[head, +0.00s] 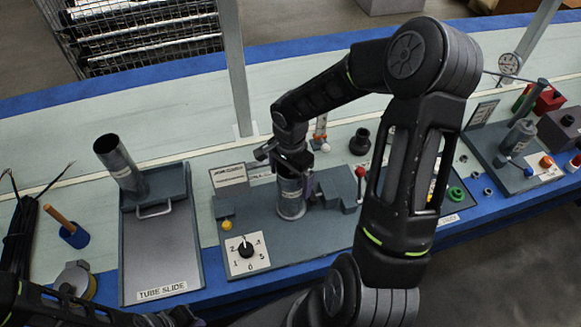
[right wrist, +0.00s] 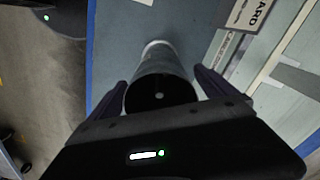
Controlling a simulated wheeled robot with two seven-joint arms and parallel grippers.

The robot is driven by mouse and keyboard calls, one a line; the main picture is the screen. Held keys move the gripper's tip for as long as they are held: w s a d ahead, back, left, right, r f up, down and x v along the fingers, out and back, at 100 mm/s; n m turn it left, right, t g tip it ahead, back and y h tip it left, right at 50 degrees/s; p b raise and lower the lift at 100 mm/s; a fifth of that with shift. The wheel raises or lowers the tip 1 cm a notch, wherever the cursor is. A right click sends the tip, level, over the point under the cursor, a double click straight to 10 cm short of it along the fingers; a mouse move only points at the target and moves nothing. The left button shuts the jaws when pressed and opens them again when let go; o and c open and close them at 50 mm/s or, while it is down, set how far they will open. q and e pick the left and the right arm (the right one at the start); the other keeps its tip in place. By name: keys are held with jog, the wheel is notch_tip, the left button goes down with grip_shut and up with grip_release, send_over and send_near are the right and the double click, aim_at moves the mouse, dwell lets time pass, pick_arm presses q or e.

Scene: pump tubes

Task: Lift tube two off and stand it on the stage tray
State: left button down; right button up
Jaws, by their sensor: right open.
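A grey metal tube (head: 291,199) stands upright on the dark middle panel, with a pale band near its foot. My right gripper (head: 287,172) is above it, pointing down, and hides its top. In the right wrist view the tube (right wrist: 161,67) lies between the two spread fingers of my right gripper (right wrist: 163,88), with gaps at both sides. Another grey tube (head: 119,163) stands tilted at the head of the tray marked TUBE SLIDE (head: 160,250). I cannot read which tube is number two, nor pick out a stage tray. My left arm shows at the lower left; its gripper does not.
A numbered dial (head: 246,250) and a yellow knob (head: 227,225) sit left of the tube. Grey stepped blocks (head: 338,188) and a red-topped lever (head: 360,183) are to its right. A wooden-handled tool (head: 70,230) stands at far left. The tube slide's lower surface is clear.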

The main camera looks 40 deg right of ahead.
notch_tip(320, 180, down, 2)
jog(key=shift+c, duration=0.2)
jog(key=c, duration=1.9)
jog(key=o, duration=1.3)
jog(key=c, duration=1.2)
jog(key=shift+r, duration=0.65)
jog(key=shift+r+p, duration=0.1)
jog(key=shift+p, duration=0.2)
